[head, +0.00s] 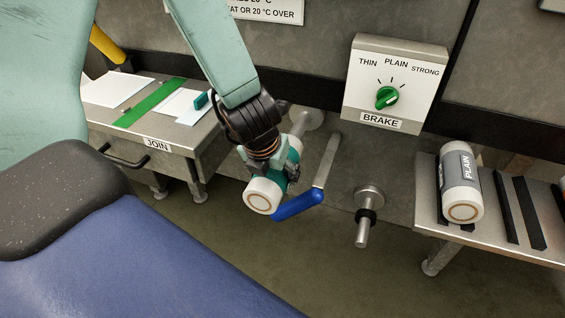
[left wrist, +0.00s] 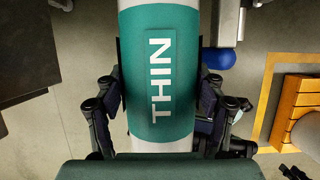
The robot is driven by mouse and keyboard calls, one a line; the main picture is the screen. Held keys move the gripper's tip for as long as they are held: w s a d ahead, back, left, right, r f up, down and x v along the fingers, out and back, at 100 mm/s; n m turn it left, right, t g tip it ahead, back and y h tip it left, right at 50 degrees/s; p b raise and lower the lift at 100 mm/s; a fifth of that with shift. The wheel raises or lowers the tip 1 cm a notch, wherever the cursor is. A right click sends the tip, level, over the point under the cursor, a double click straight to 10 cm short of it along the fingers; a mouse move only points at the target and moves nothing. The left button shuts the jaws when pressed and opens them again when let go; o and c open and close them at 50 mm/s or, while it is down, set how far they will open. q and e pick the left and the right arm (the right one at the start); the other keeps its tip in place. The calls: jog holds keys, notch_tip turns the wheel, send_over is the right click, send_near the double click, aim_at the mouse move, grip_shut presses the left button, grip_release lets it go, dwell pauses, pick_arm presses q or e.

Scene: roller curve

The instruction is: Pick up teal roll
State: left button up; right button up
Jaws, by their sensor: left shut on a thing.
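The teal roll (left wrist: 158,70) carries the word THIN and has white ends. In the left wrist view it lies between the two fingers of my left gripper (left wrist: 162,100), which touch its sides. In the head view my left gripper (head: 272,168) is shut around the middle of the roll, whose white near end (head: 262,196) faces me. A grey round flange (head: 309,118) shows right behind the roll's far end. I cannot tell whether the roll is around a spindle there or apart from it. My right gripper is not in view.
A lever with a blue handle (head: 298,205) is close to the roll's right. A bare metal spindle (head: 366,212) sticks out further right. A grey PLAIN roll (head: 459,180) lies on the right shelf (head: 432,217). A BRAKE box (head: 394,85) is above; the JOIN table (head: 190,137) is left.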

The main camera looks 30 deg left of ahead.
aim_at(254, 208)
pick_arm(q)
jog(key=s, duration=0.2)
jog(key=s+d+b, duration=0.1)
jog(key=s, duration=0.1)
jog(key=shift+s, duration=0.1)
jog(key=s+p, duration=0.1)
jog(key=p, duration=0.2)
jog(key=s+p, duration=0.3)
jog(key=p, duration=0.2)
jog(key=shift+s+d+r+p, duration=0.25)
jog(key=shift+s+d+p, duration=0.05)
jog(key=shift+s+d, duration=0.1)
jog(key=shift+s+d+f+p, duration=0.15)
jog(key=shift+s+d+p, duration=0.2)
jog(key=shift+s+p, duration=0.45)
